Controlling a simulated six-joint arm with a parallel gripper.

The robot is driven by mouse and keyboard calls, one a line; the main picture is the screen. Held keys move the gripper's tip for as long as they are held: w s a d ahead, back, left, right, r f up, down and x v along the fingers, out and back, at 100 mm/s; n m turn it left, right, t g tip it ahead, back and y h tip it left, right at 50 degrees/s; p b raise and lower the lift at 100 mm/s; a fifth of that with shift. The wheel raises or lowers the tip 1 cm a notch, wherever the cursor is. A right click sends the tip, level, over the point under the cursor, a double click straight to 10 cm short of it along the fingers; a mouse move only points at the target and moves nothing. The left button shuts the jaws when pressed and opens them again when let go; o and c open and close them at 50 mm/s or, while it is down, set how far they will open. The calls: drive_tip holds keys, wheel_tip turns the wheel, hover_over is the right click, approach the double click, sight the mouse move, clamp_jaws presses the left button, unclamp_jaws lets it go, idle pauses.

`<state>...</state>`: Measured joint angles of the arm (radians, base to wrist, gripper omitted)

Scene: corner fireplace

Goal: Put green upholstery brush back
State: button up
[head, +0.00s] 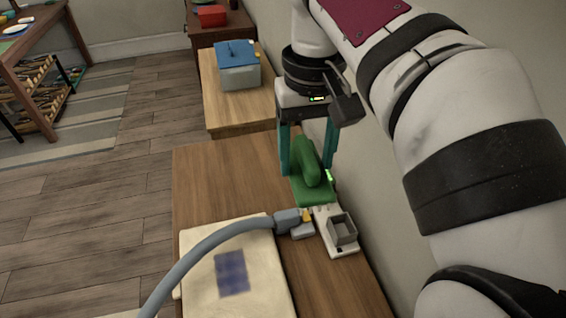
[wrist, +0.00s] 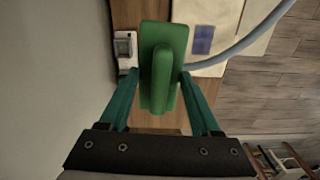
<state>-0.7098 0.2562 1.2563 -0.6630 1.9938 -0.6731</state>
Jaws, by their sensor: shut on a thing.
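The green upholstery brush (head: 312,181) has a flat rectangular base and a raised handle. My gripper (head: 306,168) is shut on it, with a teal finger on each side. In the wrist view the brush (wrist: 163,52) lies between the fingers of my gripper (wrist: 162,82). The holder also shows in the wrist view (wrist: 125,46), left of the brush. The brush hides part of it; whether they touch I cannot tell.
A grey hose (head: 205,245) ends in a nozzle (head: 288,221) beside the holder. It crosses a cream cushion (head: 265,290) with a blue patch (head: 232,273) on the table (head: 205,180). A wall stands close on the right. A blue-lidded box (head: 239,75) sits farther back.

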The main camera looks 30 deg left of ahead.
drive_tip(key=shift+d+r, duration=0.25)
drive_tip(key=shift+r, duration=0.05)
drive_tip(key=shift+f, duration=0.1)
